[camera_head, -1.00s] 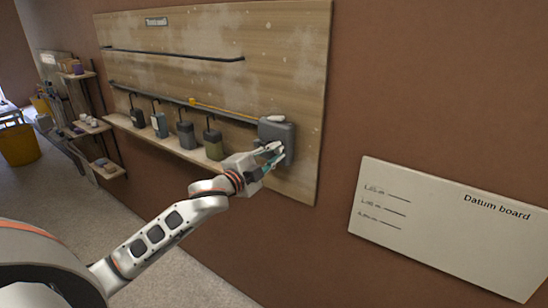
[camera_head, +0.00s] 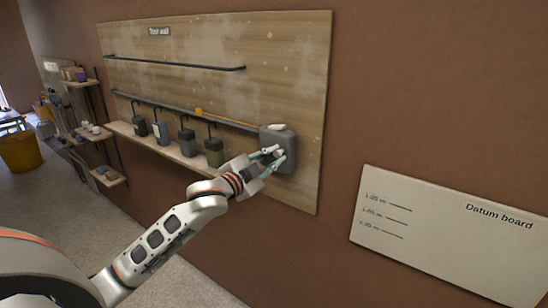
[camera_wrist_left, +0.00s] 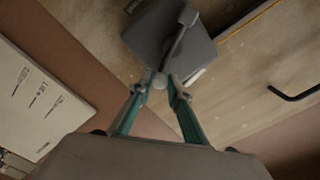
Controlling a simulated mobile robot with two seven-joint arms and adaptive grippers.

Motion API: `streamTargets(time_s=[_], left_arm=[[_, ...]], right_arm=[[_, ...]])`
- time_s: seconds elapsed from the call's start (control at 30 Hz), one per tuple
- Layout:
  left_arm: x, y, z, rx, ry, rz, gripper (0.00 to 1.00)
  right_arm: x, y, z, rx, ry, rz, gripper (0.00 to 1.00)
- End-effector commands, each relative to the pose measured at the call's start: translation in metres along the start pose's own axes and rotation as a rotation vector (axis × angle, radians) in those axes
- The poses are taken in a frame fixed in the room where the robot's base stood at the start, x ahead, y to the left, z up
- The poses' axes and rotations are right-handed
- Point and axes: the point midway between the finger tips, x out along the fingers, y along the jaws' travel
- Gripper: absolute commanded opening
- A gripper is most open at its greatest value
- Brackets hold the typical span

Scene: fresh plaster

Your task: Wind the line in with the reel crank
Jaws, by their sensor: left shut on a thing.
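The reel is a grey box (camera_head: 289,143) at the right end of the wooden wall board. In the left wrist view the reel (camera_wrist_left: 148,35) shows a grey crank arm (camera_wrist_left: 180,38) across its face, with a small round knob (camera_wrist_left: 160,81). My left gripper (camera_head: 277,157) is at the front of the reel, its teal fingers shut on the crank knob (camera_wrist_left: 160,81). The orange line (camera_head: 232,117) runs left from the reel along the lower rail to an orange bead (camera_head: 198,111). My right gripper is not in view.
Several dark containers (camera_head: 188,142) hang from hooks above a wooden ledge (camera_head: 150,139), left of the reel. A white datum board (camera_head: 440,235) is on the wall at lower right. Shelves (camera_head: 100,132) and a yellow bin (camera_head: 20,152) are at far left.

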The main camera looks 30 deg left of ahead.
Motion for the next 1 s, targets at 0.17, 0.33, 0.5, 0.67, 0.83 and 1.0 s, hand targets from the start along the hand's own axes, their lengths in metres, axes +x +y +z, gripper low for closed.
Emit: streamTargets(time_s=[0.17,0.33,0.5,0.67,0.83,1.0], left_arm=[[0.000,0.000,0.001,0.001,-0.001,0.000,0.28],[0.000,0.000,0.000,0.001,-0.001,0.000,0.34],[0.000,0.000,0.000,0.002,0.000,0.000,0.34],[-0.007,0.000,0.000,0.002,0.000,0.000,0.34],[-0.032,0.001,0.001,0.003,-0.001,0.002,0.34],[-0.063,0.002,0.001,0.003,-0.002,0.002,0.34]], right_arm=[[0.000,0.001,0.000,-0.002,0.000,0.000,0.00],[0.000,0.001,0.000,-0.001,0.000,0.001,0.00],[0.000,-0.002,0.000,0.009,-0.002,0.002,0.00],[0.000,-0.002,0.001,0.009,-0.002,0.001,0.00],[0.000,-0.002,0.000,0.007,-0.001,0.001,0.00],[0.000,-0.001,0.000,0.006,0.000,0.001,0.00]])
